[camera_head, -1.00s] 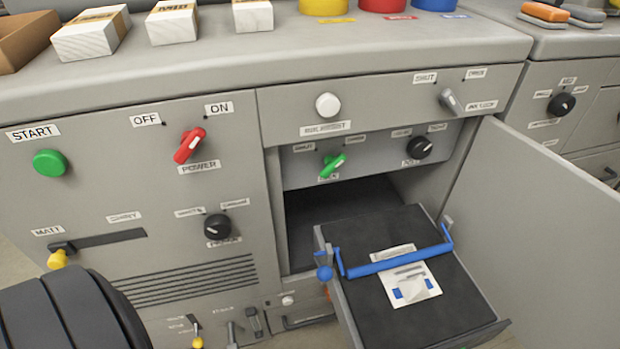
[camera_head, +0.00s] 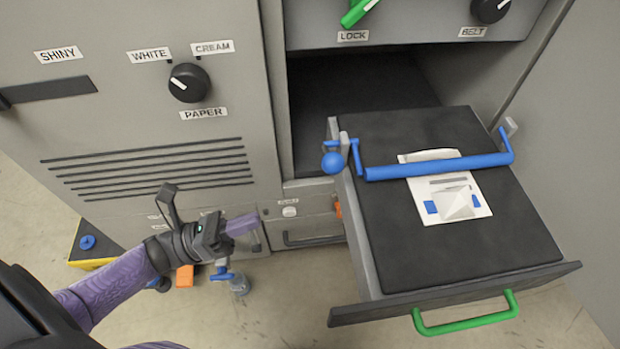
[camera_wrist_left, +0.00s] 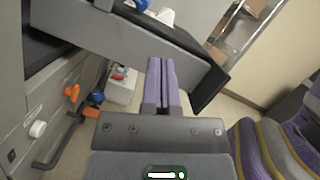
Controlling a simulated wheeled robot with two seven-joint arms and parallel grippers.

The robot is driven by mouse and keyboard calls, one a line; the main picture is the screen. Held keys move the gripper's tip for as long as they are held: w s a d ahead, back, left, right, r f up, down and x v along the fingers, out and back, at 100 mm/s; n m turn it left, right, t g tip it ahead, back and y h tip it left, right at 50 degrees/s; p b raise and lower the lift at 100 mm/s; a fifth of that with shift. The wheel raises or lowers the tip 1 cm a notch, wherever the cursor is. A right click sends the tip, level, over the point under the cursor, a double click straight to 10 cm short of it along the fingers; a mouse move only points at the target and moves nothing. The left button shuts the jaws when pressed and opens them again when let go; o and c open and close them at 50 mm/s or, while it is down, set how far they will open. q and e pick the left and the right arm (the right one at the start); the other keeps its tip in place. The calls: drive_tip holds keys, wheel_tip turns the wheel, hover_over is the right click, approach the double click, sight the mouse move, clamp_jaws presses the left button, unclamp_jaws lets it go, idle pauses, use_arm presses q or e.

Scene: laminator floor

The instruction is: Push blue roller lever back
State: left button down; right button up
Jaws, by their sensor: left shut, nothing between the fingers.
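The blue roller (camera_head: 440,167) lies across the dark bed of the pulled-out drawer (camera_head: 390,235), over a white printed sheet (camera_head: 455,205). Its lever ends in a blue ball knob (camera_head: 333,163) at the drawer's left wall, near the cabinet opening. My left gripper (camera_head: 258,219) is left of the drawer and nearer the camera than the cabinet front. Its purple fingers are together and empty, apart from the knob. In the left wrist view the shut fingers (camera_wrist_left: 160,66) overlap the grey drawer side (camera_wrist_left: 125,42). My right gripper is not in view.
A green handle (camera_head: 465,316) is on the drawer front. An open door (camera_head: 570,130) stands to the right. The black PAPER dial (camera_head: 188,83) and vent slots are on the cabinet's left. An orange part and a blue valve (camera_head: 222,274) show low, near my gripper.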

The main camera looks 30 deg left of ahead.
use_arm(q)
drive_tip(key=a+r+b+x, duration=0.1)
drive_tip(key=r+x, duration=0.1)
drive_tip(key=x, duration=1)
drive_tip(key=shift+w+r, duration=0.25)
drive_tip(key=shift+r, duration=0.05)
